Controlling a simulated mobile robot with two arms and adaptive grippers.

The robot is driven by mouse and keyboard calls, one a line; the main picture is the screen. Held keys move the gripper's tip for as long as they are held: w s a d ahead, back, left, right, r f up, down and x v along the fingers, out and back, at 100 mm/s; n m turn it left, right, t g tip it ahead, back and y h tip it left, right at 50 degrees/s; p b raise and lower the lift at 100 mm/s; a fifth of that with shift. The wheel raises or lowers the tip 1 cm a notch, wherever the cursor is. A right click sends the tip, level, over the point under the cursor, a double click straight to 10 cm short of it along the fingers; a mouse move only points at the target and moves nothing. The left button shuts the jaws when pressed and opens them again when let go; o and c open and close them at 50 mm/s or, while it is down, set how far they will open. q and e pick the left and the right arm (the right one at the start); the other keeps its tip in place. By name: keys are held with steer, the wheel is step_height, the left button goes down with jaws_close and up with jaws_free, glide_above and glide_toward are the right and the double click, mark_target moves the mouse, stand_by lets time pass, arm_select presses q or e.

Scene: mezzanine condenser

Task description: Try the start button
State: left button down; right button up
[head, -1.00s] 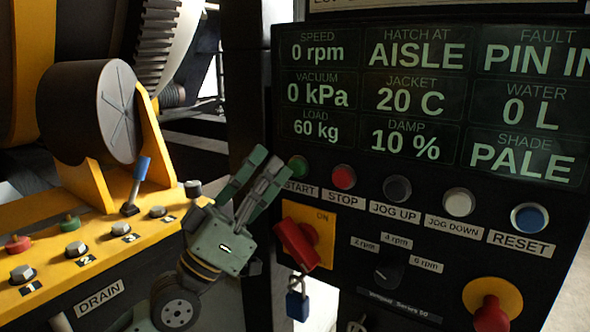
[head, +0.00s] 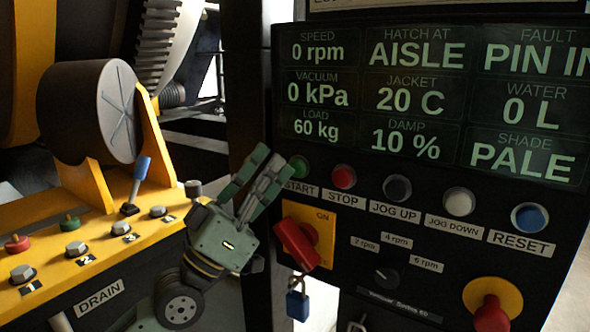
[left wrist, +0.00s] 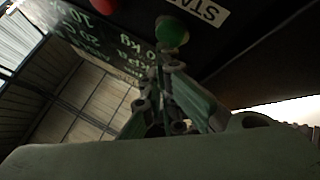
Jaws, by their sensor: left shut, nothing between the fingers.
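The green start button (head: 299,166) is on the dark control panel, above its START label (head: 299,188). In the left wrist view the start button (left wrist: 172,33) shows just beyond my fingertips. My left gripper (head: 268,158) is shut and empty, with its fingertips just left of the button in the head view and partly over the label's left end. It also shows in the left wrist view (left wrist: 165,62), pointing at the button. I cannot tell whether the tips touch it. My right gripper is not in view.
The red stop button (head: 343,177) is right of start. Below are a red rotary switch (head: 297,243) with a blue padlock (head: 297,305) and a red emergency knob (head: 491,315). A blue-handled lever (head: 141,170) stands on the yellow ledge. The display (head: 415,150) reads 0 rpm and "PIN IN", cut off.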

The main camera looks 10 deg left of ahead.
arm_select(q)
steer(key=shift+w+d, duration=0.15)
steer(key=shift+w, duration=0.35)
stand_by(0.7)
steer(key=shift+s, duration=0.2)
steer(key=shift+s+a, duration=0.3)
steer(key=shift+s, duration=0.4)
steer(key=s, duration=0.1)
steer(key=s+a+p, duration=0.1)
steer(key=s, duration=0.2)
steer(key=shift+s+a, duration=0.3)
stand_by(0.7)
